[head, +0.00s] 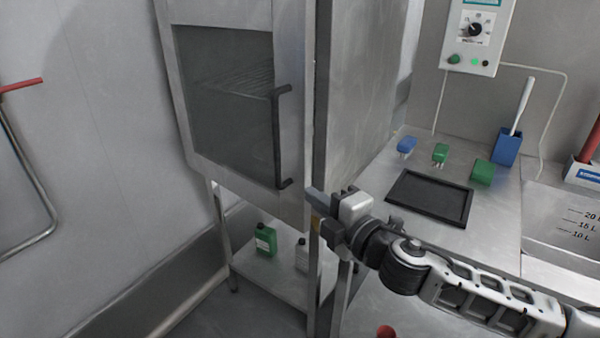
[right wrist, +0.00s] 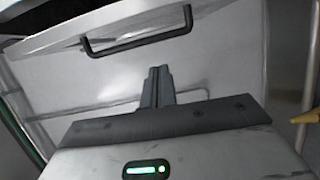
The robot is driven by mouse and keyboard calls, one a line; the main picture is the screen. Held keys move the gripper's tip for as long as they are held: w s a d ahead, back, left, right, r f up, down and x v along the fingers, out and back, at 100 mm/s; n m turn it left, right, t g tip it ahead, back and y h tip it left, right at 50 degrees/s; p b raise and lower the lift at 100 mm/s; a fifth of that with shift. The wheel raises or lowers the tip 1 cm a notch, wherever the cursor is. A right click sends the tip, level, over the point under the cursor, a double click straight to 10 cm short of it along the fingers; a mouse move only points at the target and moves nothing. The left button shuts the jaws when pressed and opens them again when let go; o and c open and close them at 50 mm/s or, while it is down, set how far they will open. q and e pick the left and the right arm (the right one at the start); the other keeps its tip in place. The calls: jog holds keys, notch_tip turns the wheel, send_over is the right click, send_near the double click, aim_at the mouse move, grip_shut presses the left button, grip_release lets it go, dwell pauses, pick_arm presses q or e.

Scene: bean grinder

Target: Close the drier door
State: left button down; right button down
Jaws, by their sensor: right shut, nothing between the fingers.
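The drier is a steel cabinet whose side wall (head: 365,90) faces right. Its door (head: 225,95) has a dark glass window with wire racks behind it and a black vertical bar handle (head: 277,140). A narrow dark strip runs between the door's right edge and the cabinet side; I cannot tell how far the door stands open. My right gripper (head: 314,193) is shut and empty, near the door's lower right corner; contact is unclear. In the right wrist view its fingers (right wrist: 158,74) point toward a pale metal surface, below the handle (right wrist: 140,38). My left gripper is not in view.
Under the drier, a shelf (head: 265,278) holds a green bottle (head: 265,240) and a pale bottle (head: 302,255). At right, a steel counter carries a black tray (head: 430,198), brushes and a blue holder (head: 507,148). A metal rail (head: 40,190) is at left.

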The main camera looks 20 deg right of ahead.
aim_at(299, 165)
jog(key=w, duration=0.3)
jog(key=w+p, duration=0.1)
jog(key=w, duration=0.7)
jog(key=shift+w+a+r+p, duration=0.1)
jog(key=shift+a+r+p, duration=0.15)
jog(key=shift+p, duration=0.15)
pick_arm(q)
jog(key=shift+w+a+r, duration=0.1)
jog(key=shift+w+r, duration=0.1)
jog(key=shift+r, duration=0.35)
pick_arm(e)
jog(key=shift+w+d, duration=0.3)
jog(key=shift+d, duration=0.2)
